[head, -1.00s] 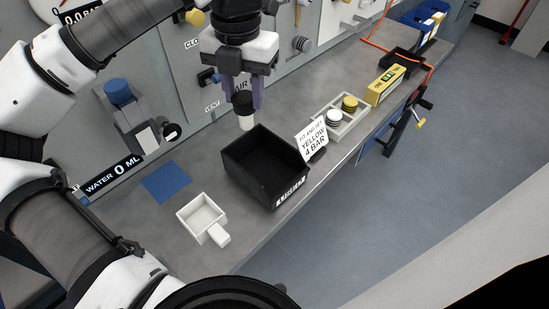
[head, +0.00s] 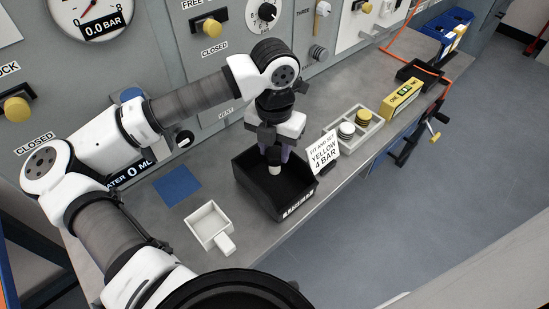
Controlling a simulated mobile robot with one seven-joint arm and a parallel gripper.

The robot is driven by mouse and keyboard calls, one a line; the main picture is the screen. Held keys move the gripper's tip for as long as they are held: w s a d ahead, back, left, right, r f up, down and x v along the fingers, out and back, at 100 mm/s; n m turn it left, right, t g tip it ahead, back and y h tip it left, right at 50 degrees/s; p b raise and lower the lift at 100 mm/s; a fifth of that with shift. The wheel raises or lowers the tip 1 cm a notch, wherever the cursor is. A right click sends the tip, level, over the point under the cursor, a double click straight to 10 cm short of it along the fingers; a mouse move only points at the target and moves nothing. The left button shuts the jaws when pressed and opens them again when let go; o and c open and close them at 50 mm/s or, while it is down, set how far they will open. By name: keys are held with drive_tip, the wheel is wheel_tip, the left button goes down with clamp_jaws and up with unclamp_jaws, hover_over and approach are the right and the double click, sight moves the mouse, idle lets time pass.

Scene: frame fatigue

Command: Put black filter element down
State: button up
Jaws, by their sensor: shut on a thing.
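My gripper (head: 274,152) points down into the black open bin (head: 296,206) on the grey bench. It is shut on the black filter element (head: 273,160), a small cylinder with a black upper part and a white lower end. The element hangs upright within the bin's opening. The fingers cover much of its black part. I cannot tell whether its lower end touches the bin floor.
A card reading "YELLOW 4 BAR" (head: 324,153) stands right of the bin. Beyond it are a tray (head: 372,128) with white and yellow elements and a yellow level (head: 402,98). A white box (head: 209,224) and blue mat (head: 177,185) lie left. The wall panel is behind.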

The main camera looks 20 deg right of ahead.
sight(275, 163)
drive_tip(key=shift+f+p, duration=0.4)
drive_tip(key=shift+f, duration=2.2)
drive_tip(key=shift+f, duration=0.2)
drive_tip(key=o, duration=1.1)
drive_tip(key=shift+r, duration=0.1)
wheel_tip(275, 163, up, 12)
drive_tip(key=b, duration=0.3)
drive_tip(key=shift+r, duration=0.1)
